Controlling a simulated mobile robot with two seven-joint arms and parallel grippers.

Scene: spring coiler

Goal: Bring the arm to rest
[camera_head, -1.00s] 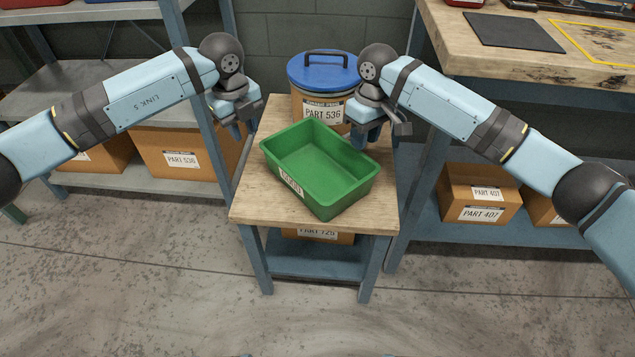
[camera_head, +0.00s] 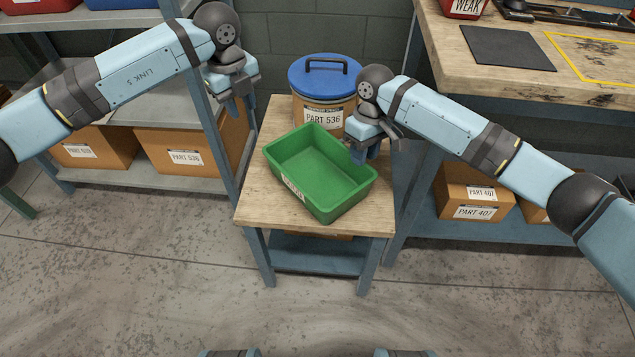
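My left gripper (camera_head: 239,103) hangs in the air to the left of the blue-lidded bin, above and left of the green tray, clear of both in the picture. It points down and I see nothing held in it. My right gripper (camera_head: 366,153) points down at the upper right edge of the green tray (camera_head: 348,205); whether it touches the rim I cannot tell. The empty green tray sits turned at an angle on a small wooden-topped table (camera_head: 262,208). The finger gaps of both grippers are too small to judge clearly.
A bin with a blue lid (camera_head: 322,78) stands at the back of the small table. A shelf with boxes (camera_head: 186,155) is at left. A workbench (camera_head: 480,75) with a dark mat (camera_head: 508,48) is at right, boxes (camera_head: 476,190) below. Open floor lies in front.

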